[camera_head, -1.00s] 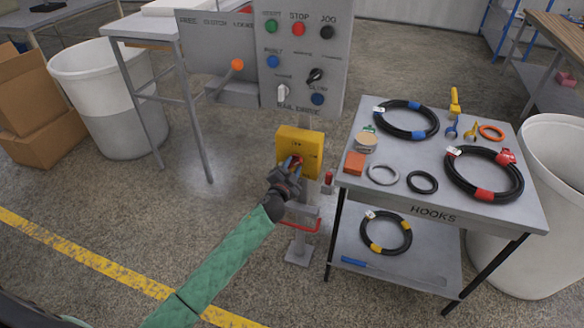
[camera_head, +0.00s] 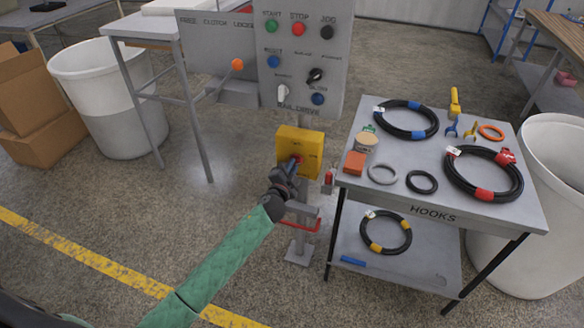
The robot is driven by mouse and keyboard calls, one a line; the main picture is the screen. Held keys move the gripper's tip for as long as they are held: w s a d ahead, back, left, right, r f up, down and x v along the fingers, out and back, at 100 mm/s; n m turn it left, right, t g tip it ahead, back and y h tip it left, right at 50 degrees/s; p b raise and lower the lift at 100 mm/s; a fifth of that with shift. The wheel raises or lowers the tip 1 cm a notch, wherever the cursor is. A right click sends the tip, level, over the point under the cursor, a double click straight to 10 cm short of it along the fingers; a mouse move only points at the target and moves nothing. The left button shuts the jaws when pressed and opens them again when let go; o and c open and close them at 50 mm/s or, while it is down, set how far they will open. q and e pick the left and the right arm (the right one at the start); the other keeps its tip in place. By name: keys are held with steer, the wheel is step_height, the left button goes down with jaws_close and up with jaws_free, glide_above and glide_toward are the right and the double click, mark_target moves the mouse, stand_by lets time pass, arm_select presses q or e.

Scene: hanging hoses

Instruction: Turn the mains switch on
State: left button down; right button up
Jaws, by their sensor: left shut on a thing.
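The mains switch is a yellow box (camera_head: 299,146) on a grey post, with a red knob (camera_head: 297,159) on its front. My left gripper (camera_head: 293,166) reaches up to the box from the lower left and is shut on the red knob. Its fingers hide most of the knob, so I cannot read which way the knob points. The lettering on the box is too small to read. My right gripper is not in view.
A grey control panel (camera_head: 327,52) with coloured buttons stands above and behind the box. An orange-tipped lever (camera_head: 237,64) sticks out left of it. A table marked HOOKS (camera_head: 455,219), with hoses and rings, stands close on the right.

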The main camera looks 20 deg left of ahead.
arm_select(q)
steer(key=m+p, duration=0.1)
steer(key=m, duration=0.5)
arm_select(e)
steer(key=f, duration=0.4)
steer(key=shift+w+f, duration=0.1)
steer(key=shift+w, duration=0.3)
arm_select(q)
steer(key=shift+m, duration=0.3)
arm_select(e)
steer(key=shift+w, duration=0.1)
arm_select(q)
steer(key=c, duration=1.7)
jaws_free()
steer(key=shift+c, duration=0.2)
steer(key=o, duration=0.3)
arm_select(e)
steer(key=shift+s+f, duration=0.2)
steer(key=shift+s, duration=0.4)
